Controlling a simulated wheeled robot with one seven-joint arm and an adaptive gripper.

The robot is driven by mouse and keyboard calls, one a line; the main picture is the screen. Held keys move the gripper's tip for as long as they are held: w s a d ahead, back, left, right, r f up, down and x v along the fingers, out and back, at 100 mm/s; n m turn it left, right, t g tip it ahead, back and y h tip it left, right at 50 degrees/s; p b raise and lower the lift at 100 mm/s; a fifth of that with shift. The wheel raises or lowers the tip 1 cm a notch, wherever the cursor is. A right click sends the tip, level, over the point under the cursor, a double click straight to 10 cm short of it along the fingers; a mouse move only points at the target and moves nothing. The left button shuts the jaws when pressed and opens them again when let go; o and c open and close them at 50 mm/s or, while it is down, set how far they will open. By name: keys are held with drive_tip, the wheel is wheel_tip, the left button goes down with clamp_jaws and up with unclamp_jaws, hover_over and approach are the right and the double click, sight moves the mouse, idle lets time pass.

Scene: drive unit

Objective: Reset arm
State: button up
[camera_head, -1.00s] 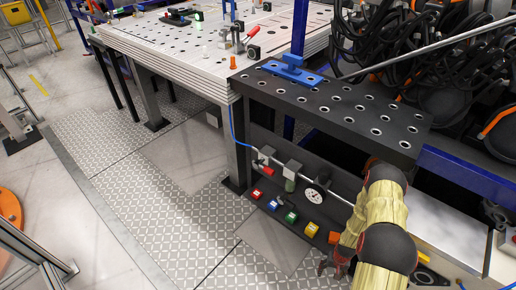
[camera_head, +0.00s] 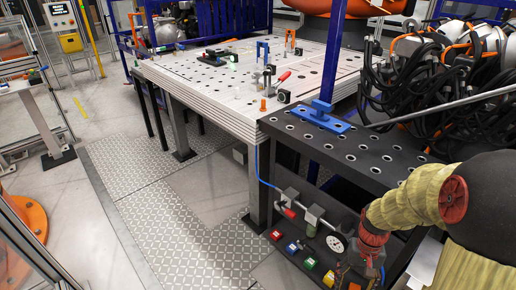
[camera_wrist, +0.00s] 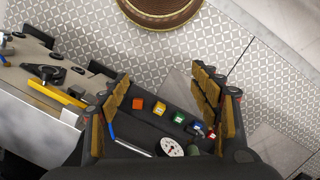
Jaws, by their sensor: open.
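My arm in yellowish sleeves (camera_head: 400,207) comes in from the right in the head view and bends down in front of the black bench. My gripper (camera_head: 362,282) hangs at its end, near the bench's lower panel, partly cut off by the bottom edge. In the wrist view my gripper (camera_wrist: 160,110) has its ridged brown finger pads wide apart, with nothing held between them.
The black perforated bench (camera_head: 360,150) adjoins a light perforated table (camera_head: 210,85). A blue fixture (camera_head: 318,117) stands on the bench. Black cables (camera_head: 425,80) crowd the back right. Patterned floor (camera_head: 150,210) on the left is free.

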drive_tip(key=s+a+r+n+t+p, duration=0.1)
drive_tip(key=a+r, duration=0.3)
drive_tip(key=r, duration=0.5)
drive_tip(key=s+a+r+n+t+p, duration=0.1)
drive_tip(key=s+a+r+t, duration=0.3)
drive_tip(key=r, duration=0.6)
drive_tip(key=s+a+r+n+t, duration=0.1)
drive_tip(key=s+a+r+t, duration=0.1)
drive_tip(key=r, duration=0.8)
drive_tip(key=shift+s+a+t+p, duration=0.35)
drive_tip(key=shift+s+a, duration=0.3)
drive_tip(key=shift+a, duration=0.25)
